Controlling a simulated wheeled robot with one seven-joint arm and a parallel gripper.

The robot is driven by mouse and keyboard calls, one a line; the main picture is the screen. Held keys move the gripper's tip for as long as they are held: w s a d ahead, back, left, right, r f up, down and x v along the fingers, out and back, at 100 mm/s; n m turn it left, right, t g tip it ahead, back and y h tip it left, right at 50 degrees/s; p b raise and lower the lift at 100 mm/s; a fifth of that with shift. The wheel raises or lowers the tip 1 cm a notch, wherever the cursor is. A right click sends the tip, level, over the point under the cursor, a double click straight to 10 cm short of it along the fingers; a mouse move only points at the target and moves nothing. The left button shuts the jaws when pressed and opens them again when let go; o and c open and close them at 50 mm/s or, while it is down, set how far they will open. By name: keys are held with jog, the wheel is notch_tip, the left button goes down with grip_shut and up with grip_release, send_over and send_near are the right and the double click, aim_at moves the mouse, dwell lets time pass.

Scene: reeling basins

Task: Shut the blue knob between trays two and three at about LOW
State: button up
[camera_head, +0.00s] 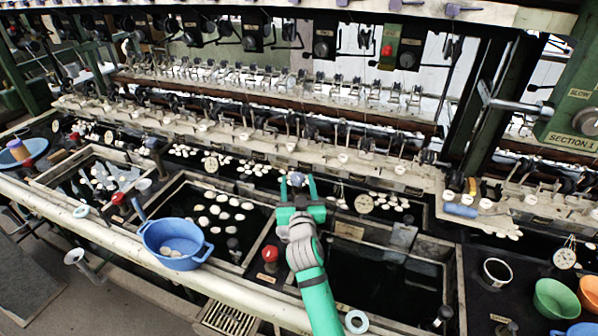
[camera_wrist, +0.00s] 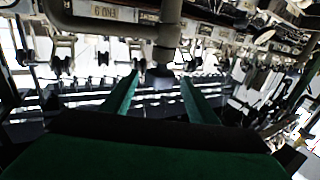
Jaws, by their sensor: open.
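My gripper (camera_head: 297,184) is open above the divider between the second tray (camera_head: 165,197) and the third tray (camera_head: 345,262). A small blue-grey knob (camera_head: 296,178) shows between its fingertips in the head view. In the wrist view a dark blue-grey knob (camera_wrist: 160,77) hangs at the end of a vertical pipe (camera_wrist: 169,35), between and just beyond the fingers (camera_wrist: 160,92). I cannot tell whether either finger touches it. The knob's pointer and any LOW mark cannot be made out.
A red knob (camera_head: 270,254) stands on the divider nearer the front. A blue basin (camera_head: 174,262) sits at the front edge of the second tray. A pale ledge with metal fittings (camera_head: 370,173) runs behind the trays. Green and orange bowls (camera_head: 555,299) are at right.

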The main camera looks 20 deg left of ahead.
aim_at(297, 174)
jog(key=shift+x, duration=3.1)
jog(key=shift+c, duration=0.3)
